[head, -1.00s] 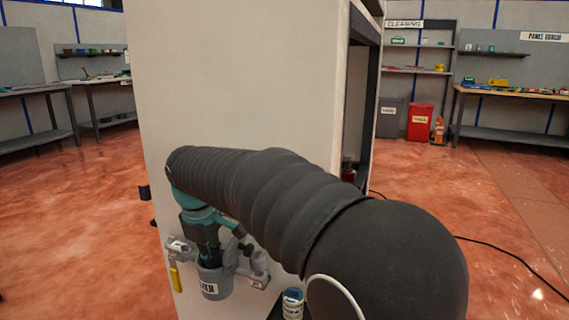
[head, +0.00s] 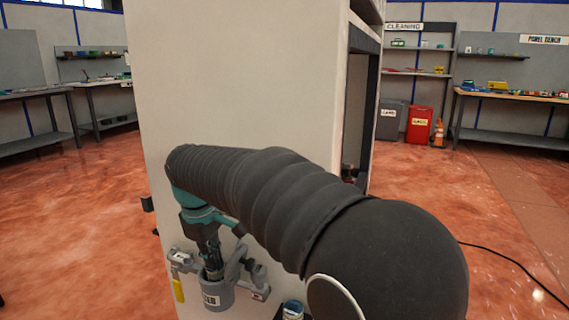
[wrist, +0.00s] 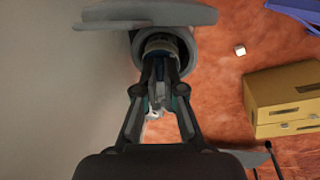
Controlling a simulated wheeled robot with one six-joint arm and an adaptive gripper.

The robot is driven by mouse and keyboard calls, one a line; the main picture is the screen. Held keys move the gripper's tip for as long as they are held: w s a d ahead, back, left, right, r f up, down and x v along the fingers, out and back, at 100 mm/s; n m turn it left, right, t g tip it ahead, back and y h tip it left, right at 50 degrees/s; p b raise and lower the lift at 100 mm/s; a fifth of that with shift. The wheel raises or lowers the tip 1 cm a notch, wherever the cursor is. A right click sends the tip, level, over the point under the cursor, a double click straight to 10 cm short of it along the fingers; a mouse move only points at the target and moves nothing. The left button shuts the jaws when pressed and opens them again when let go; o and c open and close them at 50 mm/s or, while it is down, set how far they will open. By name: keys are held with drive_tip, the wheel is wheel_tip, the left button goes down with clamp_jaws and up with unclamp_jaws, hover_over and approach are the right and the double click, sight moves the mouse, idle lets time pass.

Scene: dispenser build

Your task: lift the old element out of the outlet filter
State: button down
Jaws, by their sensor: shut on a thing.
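The outlet filter is a grey bowl (head: 217,296) with a partly readable label, on the pale cabinet's face in the head view. My gripper (head: 211,256) points down over its open top. In the wrist view my gripper (wrist: 160,72) is shut on the old element (wrist: 160,44), a dark cylinder with a paler end. The element's upper part stands above the bowl; its lower end is hidden. The grey filter housing (wrist: 193,48) shows around it in the wrist view.
A yellow handle (head: 179,290) hangs left of the bowl, and a grey fitting (head: 258,280) is on its right. The cabinet wall (head: 235,80) is close behind my arm. A small can (head: 292,309) stands at lower right. A cardboard box (wrist: 285,100) lies at right in the wrist view.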

drive_tip(key=shift+r, duration=2.85)
